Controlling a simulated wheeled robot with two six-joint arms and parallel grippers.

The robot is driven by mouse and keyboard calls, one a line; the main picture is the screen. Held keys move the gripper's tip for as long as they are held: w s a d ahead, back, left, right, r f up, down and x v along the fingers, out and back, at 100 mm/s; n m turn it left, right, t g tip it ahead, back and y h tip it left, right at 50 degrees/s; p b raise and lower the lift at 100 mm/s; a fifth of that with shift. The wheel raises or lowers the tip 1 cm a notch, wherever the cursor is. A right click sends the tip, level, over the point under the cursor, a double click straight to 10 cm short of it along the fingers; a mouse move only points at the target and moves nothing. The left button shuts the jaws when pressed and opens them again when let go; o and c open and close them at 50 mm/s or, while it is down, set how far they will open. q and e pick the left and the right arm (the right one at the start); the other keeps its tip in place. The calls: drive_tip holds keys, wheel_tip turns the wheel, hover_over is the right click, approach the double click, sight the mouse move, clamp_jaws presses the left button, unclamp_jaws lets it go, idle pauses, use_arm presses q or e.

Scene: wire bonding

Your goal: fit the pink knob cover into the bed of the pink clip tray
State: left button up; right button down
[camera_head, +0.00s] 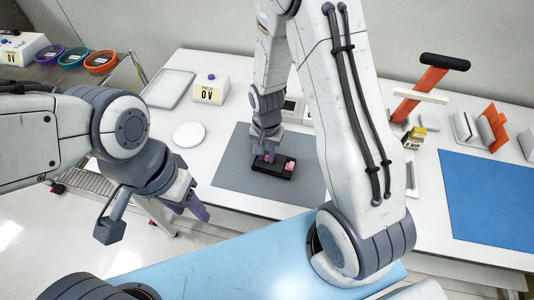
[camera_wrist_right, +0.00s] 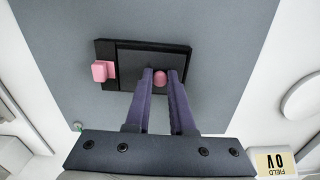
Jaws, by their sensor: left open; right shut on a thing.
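A black tray (camera_head: 259,167) with a pink block (camera_head: 291,166) at its right end lies on the grey mat. In the right wrist view the tray (camera_wrist_right: 125,67) shows a dark recessed bed, and the pink block (camera_wrist_right: 104,71) is at its left. My right gripper (camera_head: 265,157) is shut on a small rounded pink knob cover (camera_wrist_right: 160,77), over the bed. In the wrist view the fingers (camera_wrist_right: 160,82) flank the cover. I cannot tell whether the cover touches the bed. My left gripper (camera_head: 152,224) is open and empty, left of the table.
The grey mat (camera_head: 235,180) is clear around the tray. A white round dish (camera_head: 189,134), a field meter (camera_head: 210,90) and a pale tray (camera_head: 169,88) stand to the left. A red-handled press (camera_head: 420,92) and a blue mat (camera_head: 490,195) are to the right.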

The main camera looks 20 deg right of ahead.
sight(266, 158)
drive_tip(key=shift+f, duration=0.1)
drive_tip(key=c, duration=1.2)
unclamp_jaws()
drive_tip(key=shift+f, duration=0.1)
drive_tip(key=o, duration=0.4)
drive_tip(key=shift+o, duration=0.2)
wheel_tip(266, 158, up, 12)
drive_tip(key=s+a+r+n, duration=0.4)
drive_tip(key=s+n, duration=0.3)
drive_tip(key=s, duration=0.2)
drive_tip(key=s+a+r+n+y, duration=0.1)
drive_tip(key=s+a+r+n, duration=0.3)
drive_tip(key=s+a+n, duration=0.3)
drive_tip(key=s+n, duration=0.1)
drive_tip(key=s, duration=0.2)
drive_tip(key=shift+a, duration=0.2)
